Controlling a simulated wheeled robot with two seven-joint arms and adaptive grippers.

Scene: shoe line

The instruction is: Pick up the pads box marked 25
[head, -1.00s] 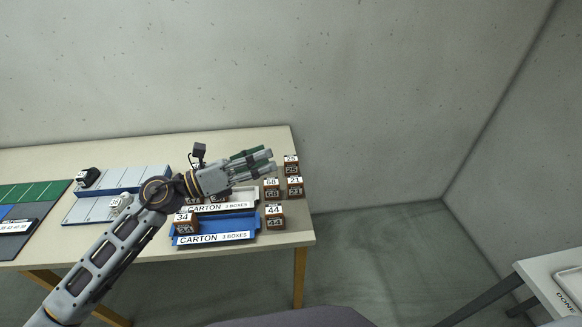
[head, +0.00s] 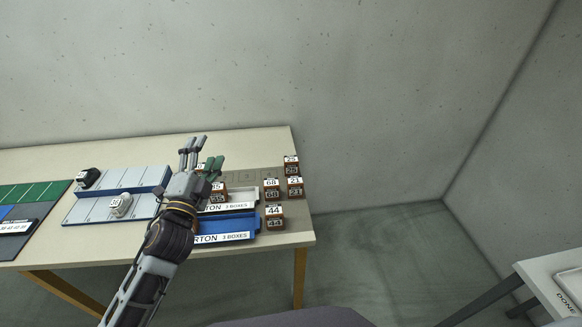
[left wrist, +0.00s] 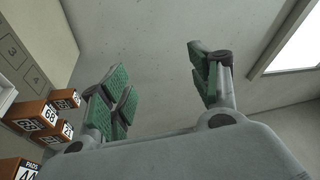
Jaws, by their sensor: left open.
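Small brown pads boxes with white number labels stand at the right end of the table. The rearmost one (head: 291,166) seems to read 25, but the print is small. In front of it are boxes marked 21 (head: 295,188), 68 (head: 272,189) and 44 (head: 274,218). Another box (head: 218,192), its number unclear, sits in the white carton tray. My left gripper (head: 201,153) is open and empty, above the table left of these boxes, fingers pointing toward the wall. The left wrist view shows its spread green-padded fingers (left wrist: 165,85) with nothing between them.
A white carton tray (head: 240,205) and a blue carton tray (head: 236,227) lie left of the boxes, partly hidden by my arm. A grey rack (head: 95,207) with a white piece (head: 120,206) stands further left.

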